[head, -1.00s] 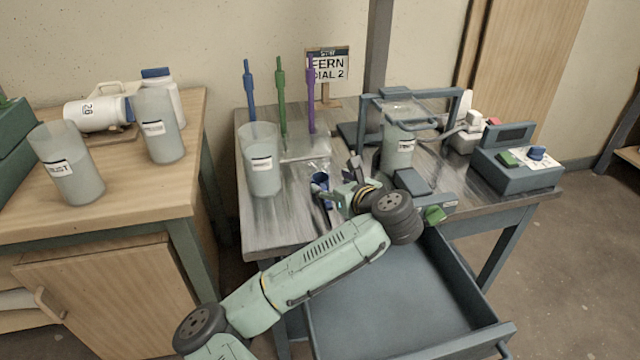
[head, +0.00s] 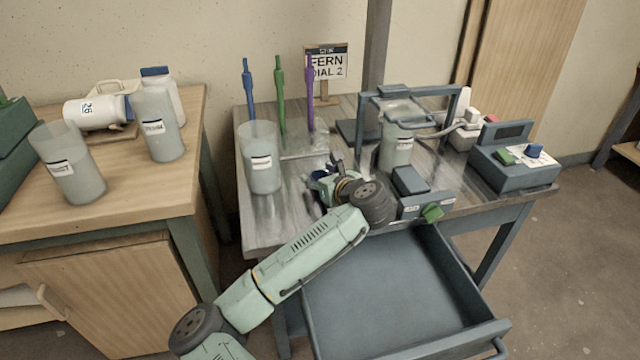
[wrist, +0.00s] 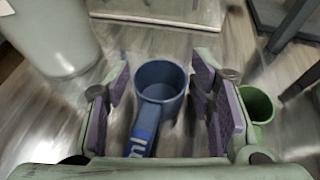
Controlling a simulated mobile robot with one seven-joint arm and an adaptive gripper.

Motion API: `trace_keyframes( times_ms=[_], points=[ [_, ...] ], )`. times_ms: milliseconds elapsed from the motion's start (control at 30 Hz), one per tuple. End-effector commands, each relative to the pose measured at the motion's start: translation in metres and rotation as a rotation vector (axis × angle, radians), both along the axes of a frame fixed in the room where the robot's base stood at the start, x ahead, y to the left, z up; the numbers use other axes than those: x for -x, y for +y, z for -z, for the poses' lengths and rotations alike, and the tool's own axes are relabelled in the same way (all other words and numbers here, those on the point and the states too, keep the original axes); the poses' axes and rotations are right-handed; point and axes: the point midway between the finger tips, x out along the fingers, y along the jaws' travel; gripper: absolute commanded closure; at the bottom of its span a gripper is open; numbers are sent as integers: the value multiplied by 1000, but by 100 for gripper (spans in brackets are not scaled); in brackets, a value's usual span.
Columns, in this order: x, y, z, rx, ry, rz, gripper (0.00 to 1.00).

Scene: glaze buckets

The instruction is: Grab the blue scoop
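The blue scoop (wrist: 158,92) lies on the worn grey table top. In the wrist view its round cup opens toward the camera, and its handle, with a white mark, runs down toward my gripper's palm. My gripper (wrist: 160,105) is open, with purple-padded fingers on either side of the scoop; gaps show on both sides. In the head view my gripper (head: 328,178) is low over the table, and the scoop is mostly hidden by it. A green cup-shaped thing (wrist: 257,103) is just right of the right finger in the wrist view.
A translucent bucket (head: 262,172) stands left of my gripper. Another bucket (head: 396,150) stands under a grey frame at right. Blue, green and purple upright sticks (head: 280,95) are behind. An open drawer (head: 385,290) is below the table's front.

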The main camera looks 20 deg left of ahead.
Motion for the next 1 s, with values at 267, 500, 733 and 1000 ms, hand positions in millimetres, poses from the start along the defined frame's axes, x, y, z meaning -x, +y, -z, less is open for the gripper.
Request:
trace_keyframes(
  times_ms=[267,500,733,1000],
  points=[
    [0,0,0,0,0,0,71],
    [0,0,0,0,0,0,87],
    [0,0,0,0,0,0,93],
    [0,0,-8,1,-2,-1,93]
  ],
)
